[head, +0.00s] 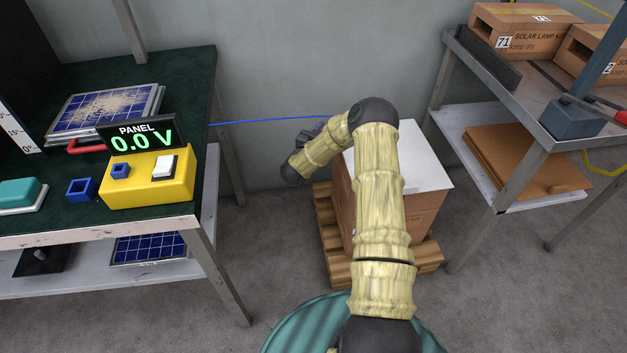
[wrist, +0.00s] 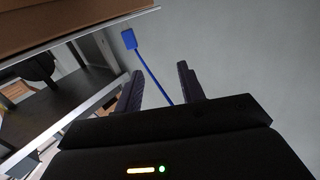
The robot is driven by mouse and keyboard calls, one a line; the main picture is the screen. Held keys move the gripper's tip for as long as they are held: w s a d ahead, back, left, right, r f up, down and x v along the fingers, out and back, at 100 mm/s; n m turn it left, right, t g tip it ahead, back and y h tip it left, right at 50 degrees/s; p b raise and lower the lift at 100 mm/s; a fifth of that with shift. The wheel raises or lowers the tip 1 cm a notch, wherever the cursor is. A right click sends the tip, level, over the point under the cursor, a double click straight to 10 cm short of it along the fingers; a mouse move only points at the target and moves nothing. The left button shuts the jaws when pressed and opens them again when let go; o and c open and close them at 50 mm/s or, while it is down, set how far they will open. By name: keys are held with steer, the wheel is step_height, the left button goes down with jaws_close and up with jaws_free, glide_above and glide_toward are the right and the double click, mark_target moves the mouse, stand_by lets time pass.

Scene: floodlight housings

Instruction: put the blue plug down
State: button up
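The blue plug (wrist: 129,39) shows in the wrist view beyond my fingertips, up and to the left, close to a pale edge. Its blue cable (wrist: 152,74) runs from it down into the space between my fingers. My gripper (wrist: 157,80) is open, its two dark fingers apart, with no plug between them. In the head view my gripper (head: 308,137) is small and partly hidden by my arm. There the cable (head: 270,121) runs from the left bench to behind my arm, and the plug is hidden.
A yellow tester (head: 150,190) with a blue socket, a blue square holder (head: 81,189) and a panel display reading 0.0 V (head: 138,136) stand on the green bench (head: 185,85). A carton with a white top (head: 425,170) stands on a pallet. A grey table (head: 505,90) is right.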

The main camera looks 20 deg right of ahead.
steer(key=w+a+r+n+t+y, duration=0.3)
steer(key=a+r+n+y, duration=0.3)
steer(key=a, duration=0.4)
steer(key=s+a+r+n+g+y, duration=0.25)
steer(key=s+a+y, duration=0.35)
steer(key=a, duration=0.3)
steer(key=s+a+r+n+g+y+p, duration=0.1)
steer(key=s+g, duration=0.8)
steer(key=s, duration=2.1)
step_height(320, 180, up, 3)
steer(key=shift+s+a+r+n+y, duration=0.15)
steer(key=shift+a+n+y, duration=0.25)
steer(key=shift+a, duration=0.55)
steer(key=shift+c, duration=0.3)
